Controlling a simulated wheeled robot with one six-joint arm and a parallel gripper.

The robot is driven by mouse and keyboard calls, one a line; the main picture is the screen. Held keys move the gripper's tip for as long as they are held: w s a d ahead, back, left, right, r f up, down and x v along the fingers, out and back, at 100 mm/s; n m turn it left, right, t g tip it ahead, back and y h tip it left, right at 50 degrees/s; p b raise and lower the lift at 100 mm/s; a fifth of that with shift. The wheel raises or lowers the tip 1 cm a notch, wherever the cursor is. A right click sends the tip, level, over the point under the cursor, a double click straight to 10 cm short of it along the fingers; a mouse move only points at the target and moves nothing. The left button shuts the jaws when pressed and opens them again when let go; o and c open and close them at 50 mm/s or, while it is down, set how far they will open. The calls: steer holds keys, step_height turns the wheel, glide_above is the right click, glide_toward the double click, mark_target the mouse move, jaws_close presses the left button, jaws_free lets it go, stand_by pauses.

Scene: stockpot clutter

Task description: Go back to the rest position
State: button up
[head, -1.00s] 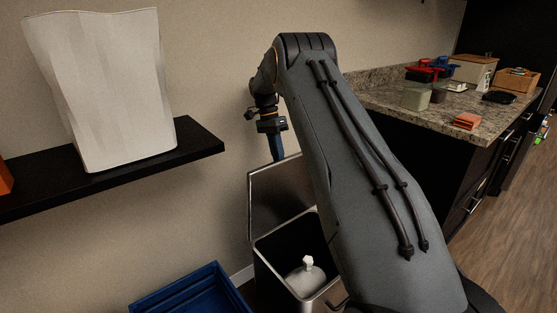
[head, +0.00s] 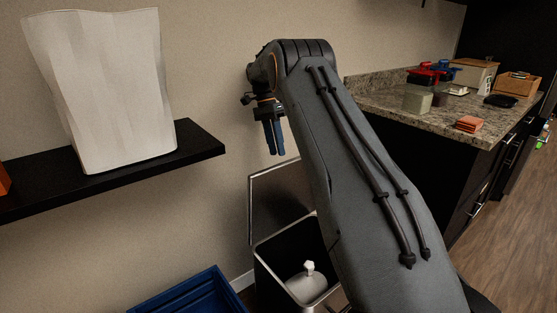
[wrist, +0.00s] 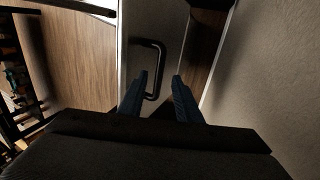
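My gripper (head: 275,152) hangs at the end of my raised arm, blue fingers pointing down, in front of the beige wall. It is above and to the left of the open metal bin (head: 262,262). In the wrist view its fingertips (wrist: 160,76) are spread apart with nothing held between them. A panel with a dark curved handle (wrist: 157,68) lies beyond them.
A white tied bag (head: 308,283) sits inside the bin, whose lid (head: 277,200) stands up. A blue crate (head: 200,292) is at the lower left. A black shelf (head: 202,142) holds a tall white bag (head: 110,90). A granite counter (head: 390,98) with clutter is at right.

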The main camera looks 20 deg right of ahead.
steer(key=shift+v, duration=0.95)
steer(key=s+a+r+n+t+p, duration=0.1)
steer(key=s+a+r+n+p, duration=0.1)
steer(key=s+a+n, duration=0.45)
steer(key=s+a+r+n+t+p, duration=0.15)
steer(key=s+a, duration=0.25)
steer(key=s, duration=0.6)
steer(key=s+a+f+n+p, duration=0.1)
steer(key=s+a+n, duration=0.2)
steer(key=s, duration=0.9)
steer(key=s+a+f+n+t+p, duration=0.1)
steer(key=s+a+f+n, duration=0.1)
steer(key=s, duration=1.1)
steer(key=shift+a+n+y, duration=0.4)
steer(key=shift+a+n, duration=0.05)
steer(key=shift+n, duration=0.75)
steer(key=shift+f, duration=0.1)
